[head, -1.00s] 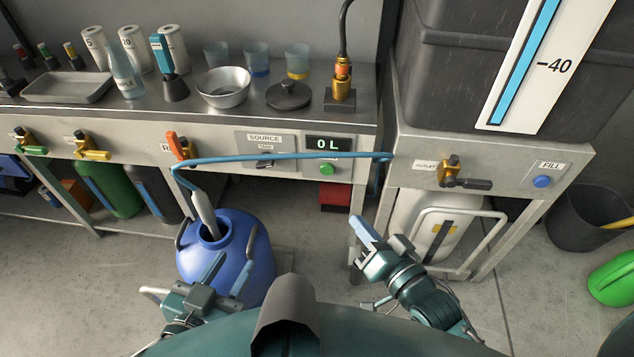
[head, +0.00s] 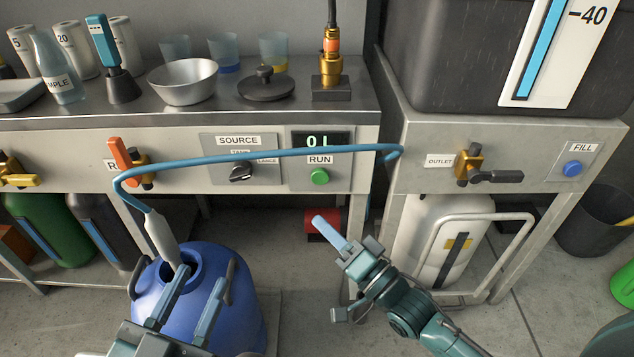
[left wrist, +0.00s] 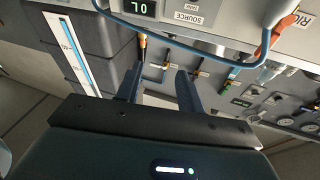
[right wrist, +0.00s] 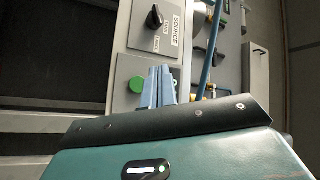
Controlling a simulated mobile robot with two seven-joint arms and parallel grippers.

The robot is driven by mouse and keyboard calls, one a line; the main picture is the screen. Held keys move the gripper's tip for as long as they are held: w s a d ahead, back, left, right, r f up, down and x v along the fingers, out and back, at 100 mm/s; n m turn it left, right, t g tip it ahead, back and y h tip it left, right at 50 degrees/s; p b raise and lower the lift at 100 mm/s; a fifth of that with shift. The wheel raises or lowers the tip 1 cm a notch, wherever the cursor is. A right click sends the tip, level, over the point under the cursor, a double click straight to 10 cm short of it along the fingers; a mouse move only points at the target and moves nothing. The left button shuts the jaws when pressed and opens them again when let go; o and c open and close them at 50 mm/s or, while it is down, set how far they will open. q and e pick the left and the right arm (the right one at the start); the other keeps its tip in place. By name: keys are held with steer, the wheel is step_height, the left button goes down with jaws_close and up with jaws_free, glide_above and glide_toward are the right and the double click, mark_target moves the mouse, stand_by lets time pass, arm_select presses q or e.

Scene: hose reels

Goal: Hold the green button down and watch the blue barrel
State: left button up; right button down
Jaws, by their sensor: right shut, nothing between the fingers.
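The green button (head: 319,177) is on the bench front under the RUN label, below a display (head: 320,141) reading 0 L. It also shows in the right wrist view (right wrist: 137,86). My right gripper (head: 322,224) is shut and empty, with its tips below the button in the head view and apart from it. The blue barrel (head: 246,315) stands on the floor at lower left. A blue hose (head: 250,154) ends in a grey lance (head: 161,238) dipping into the barrel's mouth. My left gripper (head: 196,279) is open and empty, overlapping the barrel in the head view.
A SOURCE knob (head: 241,172) is left of the button, and an orange-handled valve (head: 122,155) further left. The hose crosses just above the button. At right are an outlet valve (head: 470,166), a blue FILL button (head: 572,168) and a white canister (head: 418,235).

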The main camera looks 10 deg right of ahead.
steer(key=shift+w, duration=0.1)
arm_select(q)
steer(key=shift+w+d+r+t+h+b, duration=0.15)
steer(key=shift+r+h+b, duration=0.25)
steer(key=shift+b, duration=0.55)
steer(key=shift+w+d+r+t+h+b, duration=0.1)
steer(key=shift+r+t+h+b, duration=0.25)
steer(key=shift+b, duration=0.6)
arm_select(e)
glide_toward(320, 178)
steer(key=w+a+r, duration=0.1)
steer(key=w+a, duration=0.2)
steer(key=a, duration=0.2)
steer(key=shift+w+r, duration=0.4)
arm_select(q)
steer(key=shift+a+f, duration=0.1)
steer(key=shift+f, duration=0.15)
steer(key=shift+r, duration=0.1)
steer(key=shift+r, duration=0.15)
arm_select(e)
steer(key=shift+w, duration=0.4)
